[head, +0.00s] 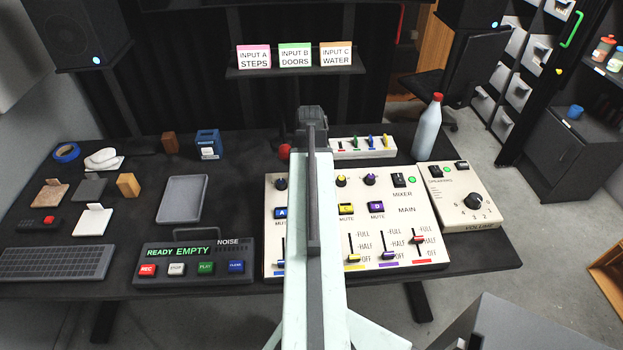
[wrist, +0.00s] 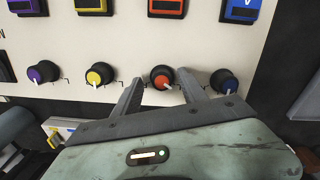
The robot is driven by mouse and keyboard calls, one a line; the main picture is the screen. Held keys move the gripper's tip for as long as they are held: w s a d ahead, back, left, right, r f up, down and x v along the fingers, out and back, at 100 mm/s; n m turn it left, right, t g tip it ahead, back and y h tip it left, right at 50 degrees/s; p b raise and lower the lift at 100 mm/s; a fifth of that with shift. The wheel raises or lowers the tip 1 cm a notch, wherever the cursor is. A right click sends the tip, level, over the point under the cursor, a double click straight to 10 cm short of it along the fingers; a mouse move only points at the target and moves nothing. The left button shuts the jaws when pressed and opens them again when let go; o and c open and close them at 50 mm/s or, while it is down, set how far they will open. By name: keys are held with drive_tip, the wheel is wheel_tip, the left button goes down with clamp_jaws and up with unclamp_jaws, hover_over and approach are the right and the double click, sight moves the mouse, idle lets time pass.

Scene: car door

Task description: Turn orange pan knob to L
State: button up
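The orange pan knob (wrist: 162,77) is on the cream mixer panel (wrist: 120,45) in the wrist view, with a dark base and a white pointer mark toward the lower right of that picture. My gripper (wrist: 161,78) is open, with one finger on each side of the orange knob; I cannot tell if either finger touches it. The letters by the knob are too small to read.
In the wrist view a blue knob (wrist: 224,81) is close to the right finger, and a yellow knob (wrist: 100,74) and purple knob (wrist: 43,72) lie left. Coloured buttons line the top. In the head view a white box (head: 362,148) and a bottle (head: 427,125) stand behind the mixer.

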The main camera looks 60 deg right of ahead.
drive_tip(key=shift+a, duration=0.1)
drive_tip(key=shift+r, duration=0.15)
drive_tip(key=r+p, duration=0.7)
drive_tip(key=p, duration=0.1)
drive_tip(key=shift+a+r, duration=0.2)
drive_tip(key=shift+r, duration=0.2)
drive_tip(key=shift+f, duration=0.15)
drive_tip(key=shift+w, duration=0.1)
